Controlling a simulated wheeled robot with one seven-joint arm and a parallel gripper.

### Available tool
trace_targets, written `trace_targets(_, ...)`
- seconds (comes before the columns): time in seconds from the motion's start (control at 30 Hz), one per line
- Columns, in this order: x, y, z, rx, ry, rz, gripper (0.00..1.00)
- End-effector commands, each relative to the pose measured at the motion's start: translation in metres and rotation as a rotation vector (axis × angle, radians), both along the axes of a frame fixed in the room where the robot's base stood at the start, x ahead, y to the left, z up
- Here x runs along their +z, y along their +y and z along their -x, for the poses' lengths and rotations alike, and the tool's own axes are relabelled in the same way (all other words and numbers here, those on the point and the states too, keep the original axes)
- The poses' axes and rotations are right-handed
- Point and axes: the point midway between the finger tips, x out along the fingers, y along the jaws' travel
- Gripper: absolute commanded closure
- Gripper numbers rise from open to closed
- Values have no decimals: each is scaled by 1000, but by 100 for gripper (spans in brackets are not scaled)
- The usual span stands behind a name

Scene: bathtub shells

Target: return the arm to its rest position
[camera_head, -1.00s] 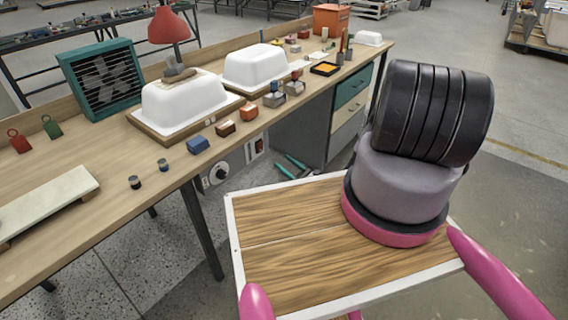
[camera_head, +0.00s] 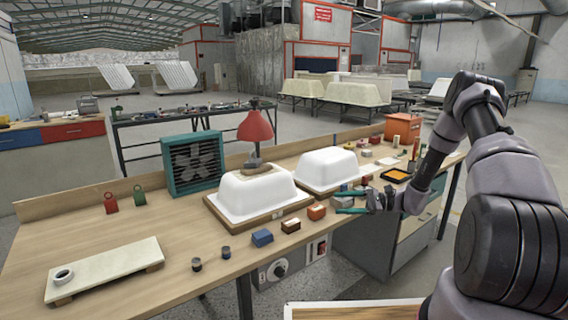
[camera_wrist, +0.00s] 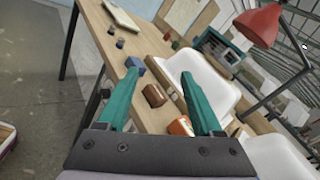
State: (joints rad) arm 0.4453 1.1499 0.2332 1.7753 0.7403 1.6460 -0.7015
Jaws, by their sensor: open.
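My gripper (camera_head: 355,202) shows in the head view at the end of my dark arm, near the front edge of the workbench (camera_head: 120,262). Its two teal fingers point left and stand apart, with nothing held between them. In the wrist view my gripper (camera_wrist: 165,100) also has its fingers wide apart, with the bench, a brown block (camera_wrist: 155,95) and an orange block (camera_wrist: 180,126) seen beyond them. My arm reaches in from the right side of the head view and is bent at the elbow.
Two white tub shells (camera_head: 256,192) (camera_head: 326,167) stand on the bench behind a row of small blocks. A red lamp (camera_head: 255,127), a teal fan box (camera_head: 192,162) and a pale board (camera_head: 105,268) are also there. A drawer unit (camera_head: 405,240) stands below the gripper.

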Motion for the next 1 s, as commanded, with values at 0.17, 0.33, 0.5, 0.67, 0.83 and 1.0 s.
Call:
trace_targets(0.17, 69, 8, 20, 145, -91, 198, 32)
trace_targets(0.33, 125, 11, 46, 247, -178, 387, 32)
trace_targets(0.5, 177, 11, 77, 317, -273, 580, 32)
trace_targets(0.67, 220, 7, 109, 355, -371, 757, 32)
trace_targets(0.83, 262, 0, 146, 362, -485, 938, 32)
trace_targets(1.0, 299, -10, 185, 340, -611, 1107, 32)
